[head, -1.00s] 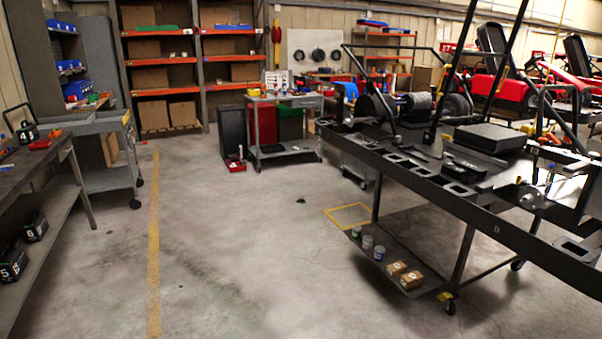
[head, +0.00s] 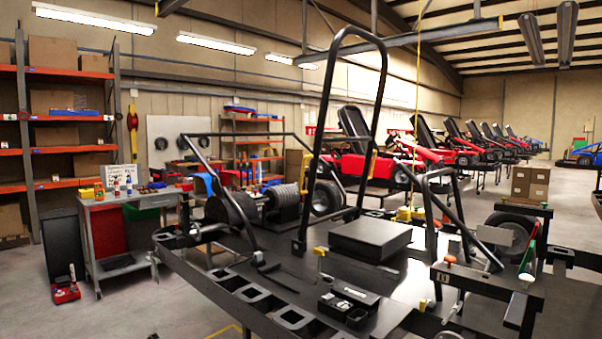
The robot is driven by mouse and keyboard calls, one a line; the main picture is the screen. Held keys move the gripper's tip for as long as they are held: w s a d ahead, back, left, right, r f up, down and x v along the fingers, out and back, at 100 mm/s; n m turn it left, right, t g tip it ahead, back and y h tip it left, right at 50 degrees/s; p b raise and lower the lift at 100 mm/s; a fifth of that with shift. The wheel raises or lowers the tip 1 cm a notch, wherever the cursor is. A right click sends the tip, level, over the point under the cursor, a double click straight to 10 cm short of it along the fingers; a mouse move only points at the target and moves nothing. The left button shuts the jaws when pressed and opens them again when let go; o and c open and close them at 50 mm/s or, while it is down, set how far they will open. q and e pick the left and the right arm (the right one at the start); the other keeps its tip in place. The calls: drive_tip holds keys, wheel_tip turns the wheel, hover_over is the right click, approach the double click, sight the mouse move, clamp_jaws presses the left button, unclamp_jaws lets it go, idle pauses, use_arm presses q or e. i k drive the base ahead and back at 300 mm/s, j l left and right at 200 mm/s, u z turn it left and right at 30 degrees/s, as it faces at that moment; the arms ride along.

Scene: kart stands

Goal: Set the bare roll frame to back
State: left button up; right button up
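A tall bare black tube hoop, which looks like the roll frame (head: 315,145), rises from the black kart stand (head: 215,285) in the head view. It stands nearly upright, leaning a little, with its feet on a black plate on the stand. A small yellow-topped part (head: 321,255) is near its near foot. A lower black tube frame (head: 240,135) is behind it to the left, and another black tube frame (head: 430,205) is to its right. I cannot read a setting marked "back". Neither of my grippers is in view.
A flat black box (head: 370,239) and a small black tray (head: 349,299) lie on the stand. A wheel (head: 509,236) is at the right. A grey cart (head: 110,215) stands at the left, with shelving (head: 62,152) behind. Red karts (head: 375,166) stand further back.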

sight(319, 138)
drive_tip(key=i+l, duration=0.35)
drive_tip(key=i+z, duration=0.1)
drive_tip(key=z, duration=0.75)
